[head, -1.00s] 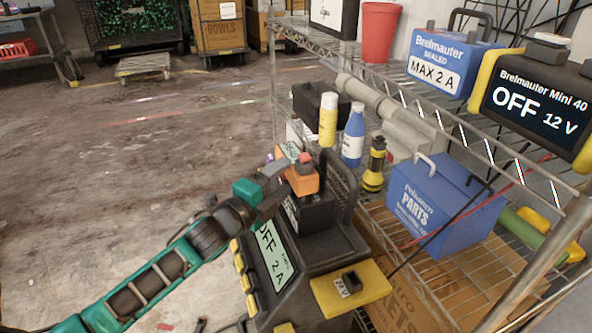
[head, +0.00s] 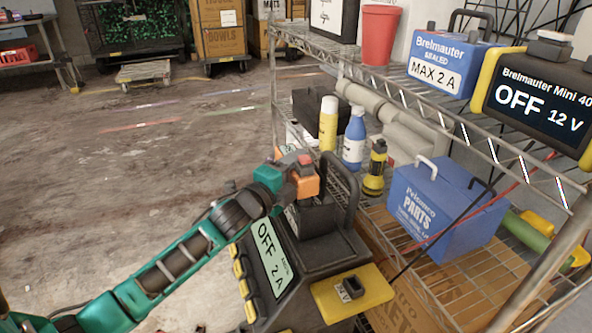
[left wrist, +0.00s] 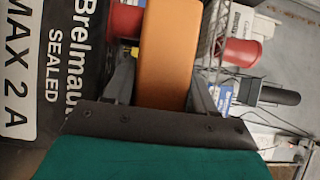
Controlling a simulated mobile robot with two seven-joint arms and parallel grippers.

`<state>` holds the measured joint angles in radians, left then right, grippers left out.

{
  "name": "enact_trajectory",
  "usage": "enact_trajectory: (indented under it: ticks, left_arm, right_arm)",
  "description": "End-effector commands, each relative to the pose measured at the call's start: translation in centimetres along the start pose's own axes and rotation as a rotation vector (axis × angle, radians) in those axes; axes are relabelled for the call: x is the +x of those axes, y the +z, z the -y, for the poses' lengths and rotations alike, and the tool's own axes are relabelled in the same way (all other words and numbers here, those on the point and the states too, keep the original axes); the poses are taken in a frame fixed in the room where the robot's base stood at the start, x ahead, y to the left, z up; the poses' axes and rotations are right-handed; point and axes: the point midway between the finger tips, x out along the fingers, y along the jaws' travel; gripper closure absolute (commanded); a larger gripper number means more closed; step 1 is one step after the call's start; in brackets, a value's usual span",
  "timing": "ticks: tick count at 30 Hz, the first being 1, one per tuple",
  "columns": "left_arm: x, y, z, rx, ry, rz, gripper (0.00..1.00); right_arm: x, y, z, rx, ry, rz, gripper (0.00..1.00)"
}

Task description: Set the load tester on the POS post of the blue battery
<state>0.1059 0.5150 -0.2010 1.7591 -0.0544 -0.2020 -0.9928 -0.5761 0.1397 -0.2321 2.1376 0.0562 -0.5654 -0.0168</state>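The load tester (head: 304,184) is an orange block with a red top, on or just above the black unit at the front of the shelf. My left gripper (head: 285,178) reaches it from the left. In the left wrist view the orange block (left wrist: 165,55) lies between my two fingers (left wrist: 163,85); whether they press on it is unclear. The blue battery (head: 437,62), labelled MAX 2 A, stands on the upper shelf at the right, with a small reddish post (head: 431,25) on top. My right gripper is out of view.
A black charger (head: 310,255) stands below the tester. A red cup (head: 380,32) is left of the blue battery, and a charger reading OFF 12 V (head: 540,100) is right of it. The wire shelf rail (head: 440,120) runs in front. A blue parts box (head: 435,200) sits lower.

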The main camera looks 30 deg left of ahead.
Motion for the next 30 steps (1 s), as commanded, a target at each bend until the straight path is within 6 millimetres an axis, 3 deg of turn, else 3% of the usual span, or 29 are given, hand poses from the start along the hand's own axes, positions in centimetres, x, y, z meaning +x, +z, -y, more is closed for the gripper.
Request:
enact_trajectory:
  ticks: [2, 16, 30]
  left_arm:
    - [0.0, 0.0, 0.0, 0.0, 0.0, 0.0, 0.56]
    - [0.0, 0.0, 0.0, 0.0, 0.0, 0.0, 1.0]
    - [0.0, 0.0, 1.6, 0.002, -0.007, -0.001, 1.0]
  right_arm:
    - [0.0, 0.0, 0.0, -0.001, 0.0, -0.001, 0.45]
    - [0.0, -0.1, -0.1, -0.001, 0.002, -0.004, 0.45]
    - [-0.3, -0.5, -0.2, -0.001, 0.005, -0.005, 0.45]
